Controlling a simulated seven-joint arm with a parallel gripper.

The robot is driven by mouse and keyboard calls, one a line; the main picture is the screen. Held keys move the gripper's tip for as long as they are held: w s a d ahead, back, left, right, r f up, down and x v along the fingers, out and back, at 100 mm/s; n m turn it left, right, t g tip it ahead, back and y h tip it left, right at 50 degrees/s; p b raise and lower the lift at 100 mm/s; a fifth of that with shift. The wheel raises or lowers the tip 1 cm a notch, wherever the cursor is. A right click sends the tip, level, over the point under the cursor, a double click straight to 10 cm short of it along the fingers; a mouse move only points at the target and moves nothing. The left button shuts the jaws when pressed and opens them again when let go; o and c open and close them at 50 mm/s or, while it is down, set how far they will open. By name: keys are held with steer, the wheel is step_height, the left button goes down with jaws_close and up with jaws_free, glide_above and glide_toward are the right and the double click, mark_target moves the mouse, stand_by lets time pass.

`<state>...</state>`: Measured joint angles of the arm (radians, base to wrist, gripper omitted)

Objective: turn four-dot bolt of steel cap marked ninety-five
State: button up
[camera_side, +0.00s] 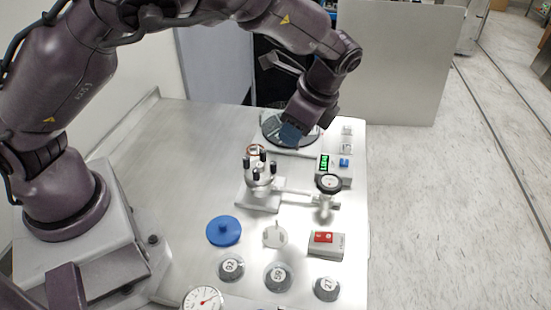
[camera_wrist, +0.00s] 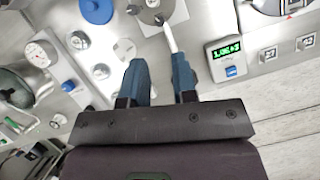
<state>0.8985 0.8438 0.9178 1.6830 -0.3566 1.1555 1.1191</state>
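Three small round steel caps with number labels stand at the front in the side view: a left one (camera_side: 231,267), a middle one (camera_side: 278,276) and a right one (camera_side: 326,288). The middle label may read 95 or 59; I cannot tell. Rounded steel caps also show in the wrist view (camera_wrist: 78,40), their labels unreadable. I cannot make out a four-dot bolt. My gripper (camera_side: 291,134) is over the large dark round plate (camera_side: 270,127) at the back, away from the small caps. In the wrist view my gripper's blue fingers (camera_wrist: 161,80) are apart, with nothing held between them.
A box with a green display (camera_wrist: 226,51) stands beside two small white squares. A stand with dark-tipped prongs (camera_side: 259,182) and a round gauge (camera_side: 329,183) rise mid-table. A blue lid (camera_side: 223,231) and red-switch box (camera_side: 324,238) lie nearer. The table's left side is clear.

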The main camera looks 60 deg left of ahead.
mark_target(274, 162)
steer(key=x, duration=1)
steer(key=shift+r, duration=0.1)
jaws_close()
